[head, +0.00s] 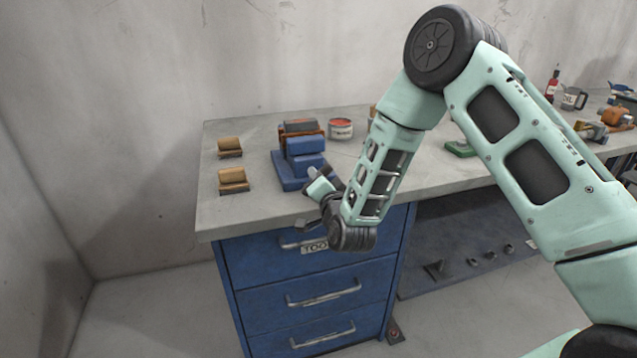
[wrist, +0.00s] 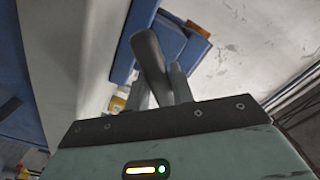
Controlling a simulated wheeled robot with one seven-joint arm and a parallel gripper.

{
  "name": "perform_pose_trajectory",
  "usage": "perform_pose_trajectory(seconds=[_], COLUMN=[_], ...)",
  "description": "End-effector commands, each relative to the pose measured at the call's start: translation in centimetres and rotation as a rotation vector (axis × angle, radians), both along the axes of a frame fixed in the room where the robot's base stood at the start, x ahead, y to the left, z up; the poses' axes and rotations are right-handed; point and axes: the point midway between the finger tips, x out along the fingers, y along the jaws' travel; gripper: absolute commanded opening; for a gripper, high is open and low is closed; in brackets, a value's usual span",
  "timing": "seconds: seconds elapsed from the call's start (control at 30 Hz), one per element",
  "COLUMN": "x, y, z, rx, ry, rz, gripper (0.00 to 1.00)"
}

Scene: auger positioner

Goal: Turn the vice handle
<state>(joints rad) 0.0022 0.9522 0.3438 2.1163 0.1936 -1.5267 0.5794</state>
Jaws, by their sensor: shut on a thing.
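The blue vice (head: 304,146) stands near the front of the grey workbench, left of my arm in the head view. It has brown jaws at its top. My gripper (head: 321,184) is at the vice's front, near the bench's front edge. In the wrist view the grey vice handle (wrist: 148,60) is a tilted bar between the two fingers of my gripper (wrist: 160,86), which is shut on it. Part of the blue vice (wrist: 177,44) shows behind the handle. The handle is mostly hidden by my gripper in the head view.
Two brown blocks (head: 232,180) lie left of the vice. A red-topped can (head: 341,129) stands behind it to the right. Blue drawers with metal handles (head: 323,293) are below the bench. A bottle (head: 552,86), a mug (head: 574,98) and tools are at far right.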

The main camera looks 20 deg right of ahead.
Motion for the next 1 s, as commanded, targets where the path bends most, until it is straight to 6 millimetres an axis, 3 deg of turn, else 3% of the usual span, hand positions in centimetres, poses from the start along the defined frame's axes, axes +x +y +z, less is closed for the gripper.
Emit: perform_pose_trajectory(seconds=[0.37,0.4,0.47,0.77,1.0], x=[0.0,0.0,0.0,-0.1,-3.0], y=[-0.1,-0.1,-0.1,-0.1,0.0], z=[-0.1,-0.1,-0.1,-0.1,-0.3], rx=[0.004,0.004,0.004,0.003,0.002], ry=[0.003,0.003,0.003,0.002,0.003], rz=[-0.003,-0.003,-0.003,-0.001,0.0], gripper=[0.01,0.29,0.44,0.44,0.44])
